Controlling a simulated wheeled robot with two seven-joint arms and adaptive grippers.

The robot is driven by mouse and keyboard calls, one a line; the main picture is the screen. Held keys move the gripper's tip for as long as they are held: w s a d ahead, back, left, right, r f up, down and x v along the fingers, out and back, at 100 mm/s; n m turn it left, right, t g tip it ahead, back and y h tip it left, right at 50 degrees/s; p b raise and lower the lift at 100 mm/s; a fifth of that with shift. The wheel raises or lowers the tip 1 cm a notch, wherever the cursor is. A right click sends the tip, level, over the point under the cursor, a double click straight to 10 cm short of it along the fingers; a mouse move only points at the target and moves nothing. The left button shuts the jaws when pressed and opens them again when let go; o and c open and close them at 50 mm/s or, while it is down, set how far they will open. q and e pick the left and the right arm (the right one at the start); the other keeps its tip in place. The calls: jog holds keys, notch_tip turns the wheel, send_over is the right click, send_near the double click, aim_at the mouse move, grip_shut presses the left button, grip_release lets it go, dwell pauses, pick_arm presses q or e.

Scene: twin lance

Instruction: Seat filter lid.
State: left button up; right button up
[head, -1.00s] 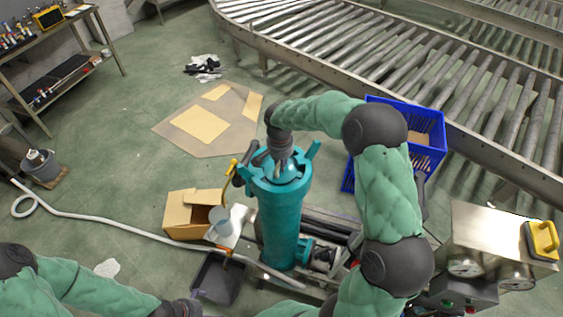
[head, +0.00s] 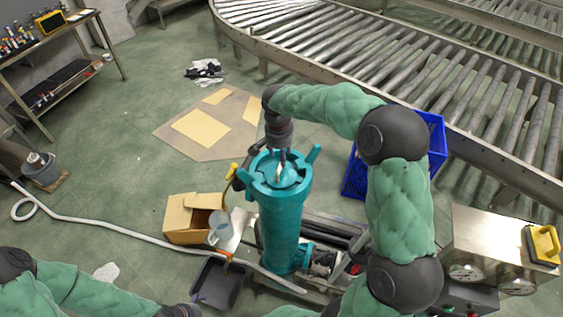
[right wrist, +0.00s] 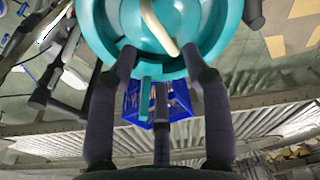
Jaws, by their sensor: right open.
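The teal filter housing (head: 280,230) stands upright at the centre of the head view. Its teal lid (head: 292,181) lies in the round top opening, with a pale curved handle (head: 279,171) on it. I cannot tell whether the lid is flush all round. My right gripper (head: 282,156) is just above the lid, pointing down. In the right wrist view its fingers (right wrist: 160,62) are spread and empty, with the handle (right wrist: 158,28) ahead of them, beyond their tips. My left arm lies along the bottom left; its gripper is out of the picture.
Upright lugs (head: 313,153) and a yellow-handled part (head: 233,172) stand around the housing top. A cardboard box (head: 185,220), a pale jug (head: 219,228) and a black tray (head: 218,284) are at left. A blue crate (head: 430,135) and roller conveyor (head: 430,70) are behind at right.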

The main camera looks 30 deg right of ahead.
aim_at(280, 169)
jog(key=shift+s+a+r, duration=0.1)
jog(key=shift+r, duration=0.95)
jog(key=shift+s+a+r, duration=0.1)
jog(key=shift+r, duration=0.9)
